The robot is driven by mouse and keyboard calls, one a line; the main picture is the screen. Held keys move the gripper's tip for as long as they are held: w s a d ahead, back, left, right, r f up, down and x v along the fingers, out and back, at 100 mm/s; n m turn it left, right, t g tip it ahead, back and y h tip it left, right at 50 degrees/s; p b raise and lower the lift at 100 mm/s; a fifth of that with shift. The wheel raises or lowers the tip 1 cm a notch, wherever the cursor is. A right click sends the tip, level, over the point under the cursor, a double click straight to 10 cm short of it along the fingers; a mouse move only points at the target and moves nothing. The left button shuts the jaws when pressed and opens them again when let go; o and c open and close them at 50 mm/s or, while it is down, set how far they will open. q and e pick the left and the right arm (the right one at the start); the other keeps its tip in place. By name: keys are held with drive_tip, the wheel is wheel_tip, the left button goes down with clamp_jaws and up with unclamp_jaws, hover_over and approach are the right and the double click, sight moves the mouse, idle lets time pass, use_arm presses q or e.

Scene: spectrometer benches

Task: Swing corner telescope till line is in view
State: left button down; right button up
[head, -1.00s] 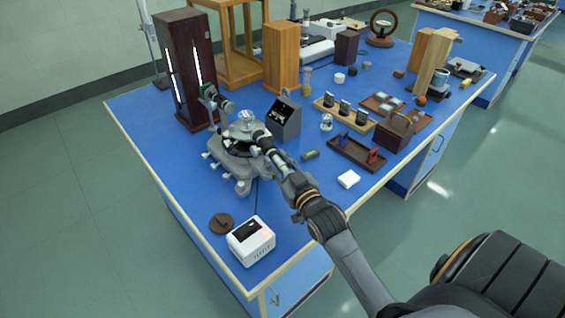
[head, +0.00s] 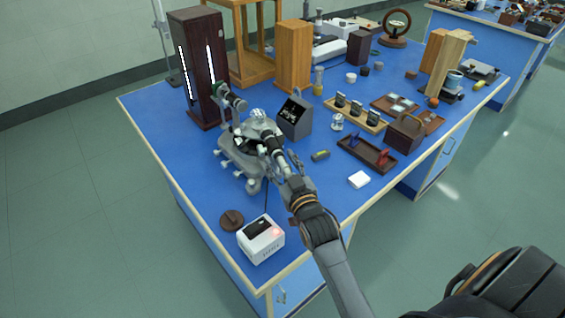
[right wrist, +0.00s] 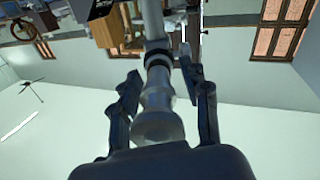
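The grey spectrometer (head: 240,160) stands near the blue bench's left end. Its collimator (head: 234,101) points at a tall dark lamp housing (head: 203,98) with bright vertical slits. A glass piece (head: 259,116) sits on the central table. The telescope (head: 272,146) extends toward the front right. My right gripper (head: 288,168) is at its outer end. Finger contact is hard to see. My left gripper is not in view.
A white box (head: 261,239) with a dark display and a brown disc (head: 232,220) lie in front of the spectrometer. A small angled dark display (head: 295,118) stands behind the telescope. A brown tray (head: 367,154) and a white block (head: 359,180) are to the right.

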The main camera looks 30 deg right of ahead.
drive_tip(key=s+a, duration=0.1)
drive_tip(key=s, duration=1.1)
drive_tip(key=shift+a, duration=0.35)
